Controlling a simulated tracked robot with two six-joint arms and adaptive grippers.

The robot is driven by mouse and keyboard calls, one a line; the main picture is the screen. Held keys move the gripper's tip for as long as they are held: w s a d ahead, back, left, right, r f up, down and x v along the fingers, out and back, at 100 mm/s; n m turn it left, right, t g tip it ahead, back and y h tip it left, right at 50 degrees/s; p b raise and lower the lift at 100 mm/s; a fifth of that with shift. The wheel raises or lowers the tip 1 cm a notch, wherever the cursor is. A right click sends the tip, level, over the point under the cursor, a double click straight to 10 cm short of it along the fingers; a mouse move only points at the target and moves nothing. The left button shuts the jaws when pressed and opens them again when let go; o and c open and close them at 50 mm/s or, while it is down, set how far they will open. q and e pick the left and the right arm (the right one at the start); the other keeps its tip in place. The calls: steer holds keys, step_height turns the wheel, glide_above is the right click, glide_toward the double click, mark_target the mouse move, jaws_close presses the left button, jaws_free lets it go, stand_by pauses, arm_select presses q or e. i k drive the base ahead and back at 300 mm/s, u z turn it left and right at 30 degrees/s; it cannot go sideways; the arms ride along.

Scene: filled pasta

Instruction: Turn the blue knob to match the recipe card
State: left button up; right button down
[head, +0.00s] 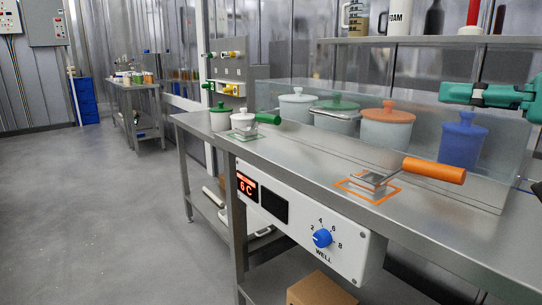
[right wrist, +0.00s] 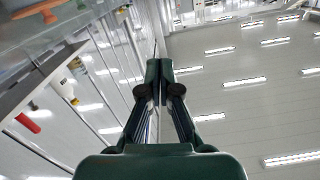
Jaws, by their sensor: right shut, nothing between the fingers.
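The blue knob (head: 322,238) sits on a white panel (head: 350,250) on the bench's front, among the numbers 2, 4, 6 and 8, above the word WELL. Its pointer is too small to read surely. A red display (head: 246,187) on the panel shows "6 C", beside a dark blank window (head: 274,205). I cannot make out a recipe card. My right gripper (head: 446,92) is at the right edge, above the bench and well away from the knob. In the right wrist view its fingers (right wrist: 159,88) are together and empty. My left gripper is out of view.
Lidded pots stand behind a clear guard, including a blue one (head: 462,140). An orange-handled tool (head: 433,170) and a green-handled tool (head: 267,118) lie on the steel bench (head: 310,160). A cardboard box (head: 318,290) is below the panel. The floor (head: 110,220) at left is clear.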

mark_target(323, 238)
steer(key=k, duration=1)
